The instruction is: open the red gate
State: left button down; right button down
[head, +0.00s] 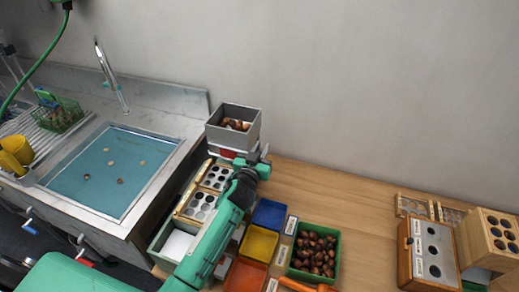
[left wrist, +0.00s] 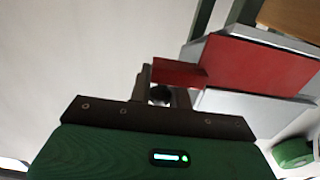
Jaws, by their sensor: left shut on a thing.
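The red gate (head: 228,153) shows as a small red strip at the bottom of the grey hopper (head: 213,136), which holds chestnuts. In the left wrist view the gate is a broad red panel (left wrist: 255,65) with a narrow red tab (left wrist: 180,73) reaching toward my fingers. My left gripper (head: 254,158) is beside the hopper's lower right side, shut on the gate's tab; its fingers also show in the left wrist view (left wrist: 163,82). My arm and gripper hide part of the area under the hopper. My right gripper is not in view.
A wooden tray with round holes (head: 201,203) lies below the hopper, partly behind my left arm. Blue (head: 269,214), yellow (head: 258,243) and green (head: 337,262) bins stand to its right. A sink (head: 110,165) is at left. Wooden hole boxes (head: 404,255) stand at right.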

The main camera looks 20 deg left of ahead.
pick_arm(q)
jog(key=d+b, duration=0.1)
jog(key=d, duration=0.3)
jog(key=shift+s+d, duration=0.1)
jog(key=shift+d, duration=0.15)
jog(key=c, duration=1.6)
grip_release()
jog(key=s+b, duration=0.1)
jog(key=s, duration=0.6)
jog(key=s+b, duration=0.2)
jog(key=s, duration=0.4)
jog(key=shift+s+a, duration=0.2)
jog(key=shift+s, duration=0.2)
jog(key=shift+f, duration=0.1)
